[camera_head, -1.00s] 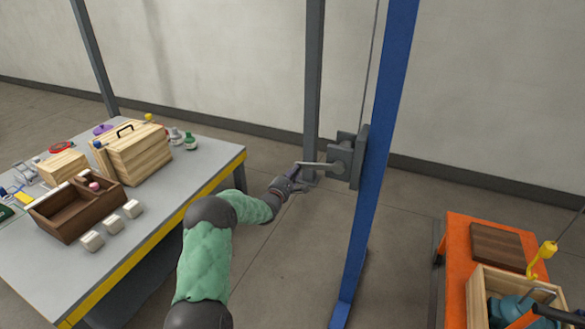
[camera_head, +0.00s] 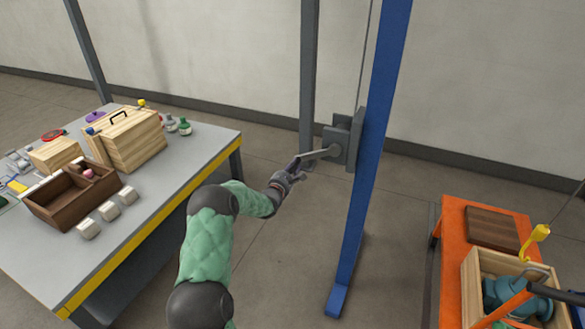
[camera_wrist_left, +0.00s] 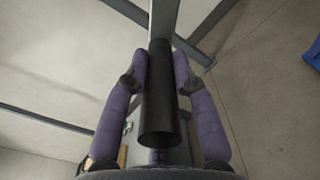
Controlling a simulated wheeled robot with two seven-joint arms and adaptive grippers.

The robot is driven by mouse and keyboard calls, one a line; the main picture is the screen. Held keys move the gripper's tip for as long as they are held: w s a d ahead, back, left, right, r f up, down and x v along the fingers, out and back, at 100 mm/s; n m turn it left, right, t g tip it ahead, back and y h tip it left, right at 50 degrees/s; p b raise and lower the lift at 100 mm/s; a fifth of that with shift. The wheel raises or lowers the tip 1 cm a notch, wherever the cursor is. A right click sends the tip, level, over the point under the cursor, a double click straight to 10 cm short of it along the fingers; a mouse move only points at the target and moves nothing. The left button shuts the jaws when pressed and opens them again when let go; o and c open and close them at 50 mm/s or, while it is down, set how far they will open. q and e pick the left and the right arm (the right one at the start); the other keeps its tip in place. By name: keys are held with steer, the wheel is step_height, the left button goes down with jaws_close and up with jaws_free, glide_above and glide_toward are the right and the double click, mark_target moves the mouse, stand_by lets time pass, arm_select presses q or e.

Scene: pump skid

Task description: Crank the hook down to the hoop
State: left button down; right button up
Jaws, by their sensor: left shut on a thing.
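My left gripper (camera_head: 292,170) is shut on the crank's handle. In the left wrist view the black handle grip (camera_wrist_left: 160,95) lies between the two purple fingers (camera_wrist_left: 159,82). The crank arm (camera_head: 320,154) slopes down and left from the grey winch (camera_head: 340,142) on the blue post (camera_head: 372,165). The yellow hook (camera_head: 537,242) hangs on a thin cable above the wooden crate (camera_head: 470,285) at the right. A grey hoop (camera_head: 543,272) shows at the teal pump (camera_head: 512,296) inside the crate, below the hook. The exact gap between them is unclear. My right gripper is out of view.
The orange cart (camera_head: 452,222) carries the crate and a brown board (camera_head: 491,229). A grey table (camera_head: 205,150) with wooden boxes, white blocks and bottles stands at the left. A grey post (camera_head: 309,75) rises behind the winch. The floor between table and blue post is clear.

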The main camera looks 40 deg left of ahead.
arm_select(q)
steer(key=c, duration=1)
jaws_free()
steer(key=v, duration=1.2)
steer(key=shift+s+f, duration=0.1)
